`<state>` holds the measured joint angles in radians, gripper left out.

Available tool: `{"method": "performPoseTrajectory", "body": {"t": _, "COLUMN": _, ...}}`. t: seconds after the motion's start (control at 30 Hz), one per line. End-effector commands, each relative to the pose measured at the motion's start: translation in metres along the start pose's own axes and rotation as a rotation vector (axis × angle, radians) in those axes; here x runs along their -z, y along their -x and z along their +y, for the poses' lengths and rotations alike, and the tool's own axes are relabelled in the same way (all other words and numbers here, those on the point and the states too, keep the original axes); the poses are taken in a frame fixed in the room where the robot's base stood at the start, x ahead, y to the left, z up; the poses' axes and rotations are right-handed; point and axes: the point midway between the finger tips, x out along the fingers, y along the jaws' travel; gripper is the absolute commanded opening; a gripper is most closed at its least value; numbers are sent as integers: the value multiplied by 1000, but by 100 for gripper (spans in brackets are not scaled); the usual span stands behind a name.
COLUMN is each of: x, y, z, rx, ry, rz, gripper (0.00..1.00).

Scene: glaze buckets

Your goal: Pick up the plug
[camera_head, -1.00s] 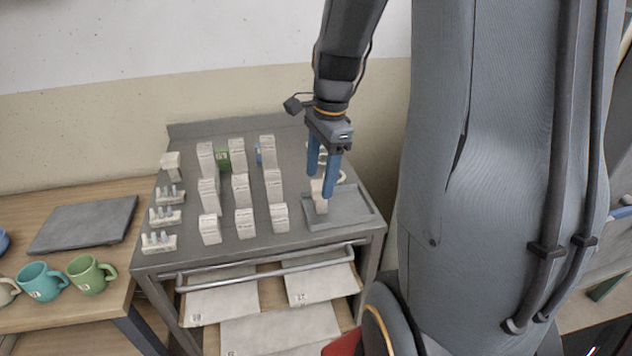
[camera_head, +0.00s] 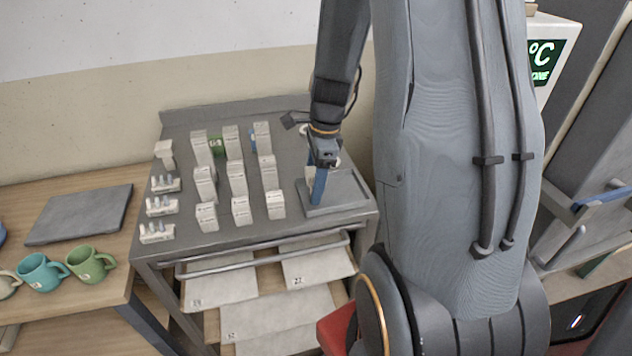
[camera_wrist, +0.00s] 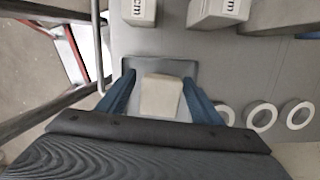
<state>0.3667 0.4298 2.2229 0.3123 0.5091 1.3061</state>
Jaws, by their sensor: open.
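The plug is a pale beige block (camera_wrist: 161,97) lying in a shallow grey tray (camera_head: 352,189). The tray's edge also shows in the wrist view (camera_wrist: 157,65). My gripper (camera_head: 317,198) points down over the tray. In the wrist view its two blue fingers (camera_wrist: 158,85) stand open on either side of the plug. A gap shows beside the plug, so it does not look gripped.
Several pale upright blocks (camera_head: 237,178) stand in rows left of the tray on the grey cart top (camera_head: 180,225). White rings (camera_wrist: 262,117) lie near the tray. Mugs (camera_head: 90,265) and a grey slab (camera_head: 80,214) rest on the wooden table at left.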

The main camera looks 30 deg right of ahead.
Motion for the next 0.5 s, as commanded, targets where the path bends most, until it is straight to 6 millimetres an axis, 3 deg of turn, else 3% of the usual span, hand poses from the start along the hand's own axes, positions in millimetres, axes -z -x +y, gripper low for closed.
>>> {"method": "performPoseTrajectory", "body": {"t": 0.33, "x": 0, "y": -7, "z": 0, "rx": 1, "ry": 0, "rz": 0, "gripper": 59}}
{"method": "performPoseTrajectory", "body": {"t": 0.5, "x": 0, "y": -7, "z": 0, "rx": 1, "ry": 1, "rz": 0, "gripper": 32}}
